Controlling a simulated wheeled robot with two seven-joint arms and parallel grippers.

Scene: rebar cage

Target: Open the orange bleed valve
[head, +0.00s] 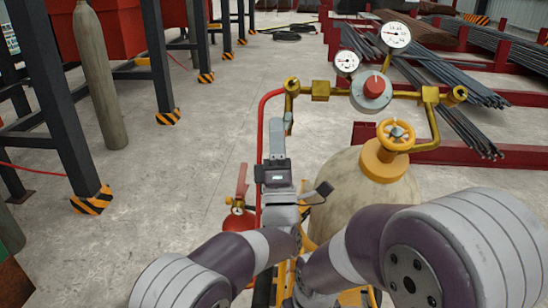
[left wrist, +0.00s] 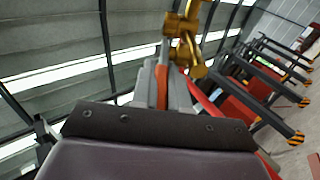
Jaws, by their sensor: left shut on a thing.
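The orange bleed valve shows in the left wrist view as a narrow orange lever (left wrist: 163,86) below a brass fitting (left wrist: 186,40). My left gripper (left wrist: 162,92) is shut on this lever, with a grey finger on each side. In the head view my left gripper (head: 284,127) reaches up to just under the brass fitting (head: 291,88) at the left end of the gauge manifold. The lever is mostly hidden there by the fingers, and its angle is hard to tell. My right arm crosses the lower right of the head view, but its gripper is not visible.
A yellow-orange handwheel (head: 396,136) tops the beige cylinder (head: 362,205). Two gauges and a red knob (head: 371,88) sit on the manifold. A red hose (head: 262,130) runs beside my left gripper. A red extinguisher (head: 239,222) stands low left.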

